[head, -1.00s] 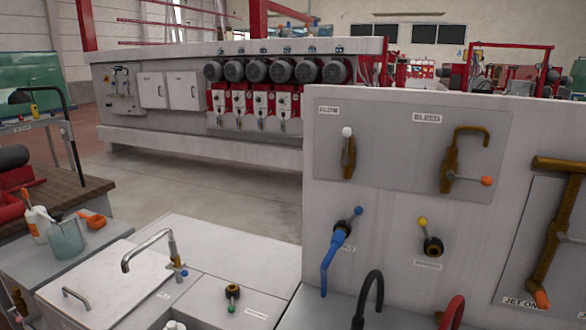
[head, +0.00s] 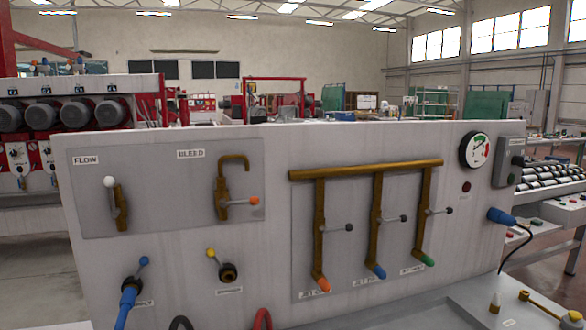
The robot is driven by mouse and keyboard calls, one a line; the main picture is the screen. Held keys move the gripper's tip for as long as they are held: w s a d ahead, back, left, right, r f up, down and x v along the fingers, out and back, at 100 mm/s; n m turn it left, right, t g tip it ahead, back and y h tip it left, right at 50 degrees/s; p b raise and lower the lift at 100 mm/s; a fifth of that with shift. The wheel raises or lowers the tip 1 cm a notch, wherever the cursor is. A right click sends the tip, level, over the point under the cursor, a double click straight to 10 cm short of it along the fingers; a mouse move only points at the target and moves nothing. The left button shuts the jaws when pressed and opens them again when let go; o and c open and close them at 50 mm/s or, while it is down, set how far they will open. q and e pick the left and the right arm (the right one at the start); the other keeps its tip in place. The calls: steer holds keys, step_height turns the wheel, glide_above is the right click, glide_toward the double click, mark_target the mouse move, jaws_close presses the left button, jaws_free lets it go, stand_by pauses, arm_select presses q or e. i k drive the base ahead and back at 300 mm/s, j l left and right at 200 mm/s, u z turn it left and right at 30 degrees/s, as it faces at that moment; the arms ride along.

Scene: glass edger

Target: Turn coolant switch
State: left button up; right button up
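No part labelled as the coolant switch can be read in the head view. A grey control box (head: 510,150) with a dark knob or switch on its side is mounted at the right end of the white panel (head: 270,180); its marking is too small to read. A round gauge (head: 474,151) with a green and red dial sits left of the box. A small dark red button or lamp (head: 466,187) is below the gauge. Neither of my grippers is in view.
Brass pipes (head: 365,171) with lever valves project from the panel's middle. FLOW (head: 121,208) and BLEED (head: 222,203) valves are at left. A blue plug (head: 501,217) with a black cable is below the box. A light worktop (head: 460,310) lies at lower right.

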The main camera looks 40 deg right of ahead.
mark_target(519, 160)
steer(key=z, duration=2.5)
